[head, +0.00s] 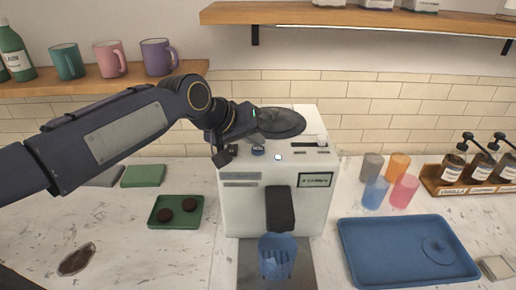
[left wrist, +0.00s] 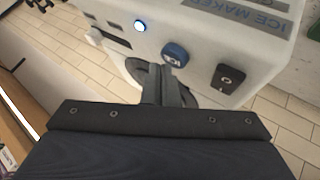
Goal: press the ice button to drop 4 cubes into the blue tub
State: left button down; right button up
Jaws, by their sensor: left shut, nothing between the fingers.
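The white ice maker (head: 240,207) stands in the middle of the counter. Its round blue button (head: 258,150) is on the upper front edge, and it also shows in the left wrist view (left wrist: 175,54). My left gripper (head: 256,138) is shut and empty. Its fingertips (left wrist: 168,76) are right by the button, coming from behind and above; I cannot tell whether they touch it. The blue tub (head: 277,257) stands upright below the black chute (head: 280,208); its contents are unclear. The small display (head: 316,180) is too small to read surely. My right gripper is out of view.
Several coloured cups (head: 376,192), a blue tray (head: 380,250) and a bottle rack (head: 470,185) stand right. A green tray (head: 160,222) lies left. Shelves hang behind.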

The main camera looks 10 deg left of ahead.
aim_at(254, 151)
pick_arm(q)
jog(key=shift+f+b, duration=0.45)
jog(key=shift+f, duration=0.1)
dwell(0.4)
jog(key=shift+r, duration=0.1)
jog(key=shift+r+p, duration=0.85)
notch_tip(254, 151, up, 5)
jog(key=p, duration=0.4)
jog(key=shift+r, duration=0.1)
dwell(2.4)
